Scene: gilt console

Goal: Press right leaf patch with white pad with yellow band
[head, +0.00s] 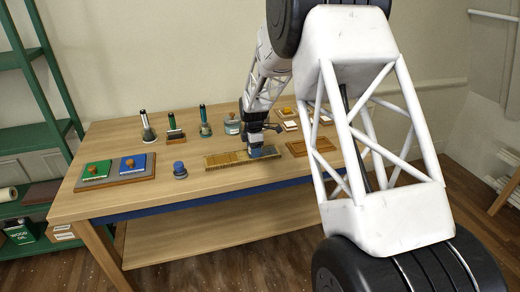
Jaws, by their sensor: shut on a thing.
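My gripper (261,143) is over the right end of a long, narrow gilt panel (225,159) that lies on the table. It is shut on a small pad-like thing (266,153) that looks blue-grey here. Its colours and any yellow band cannot be made out. The held thing is at or just above the panel's right end, and I cannot tell whether it touches. The panel has golden patches along it. The right patch is mostly hidden by the gripper and the held thing.
An empty-looking brown tray (312,147) lies right of the panel. White pads (290,126) stand behind it. Bottles and brushes (147,127) line the back. The table front (215,185) is clear.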

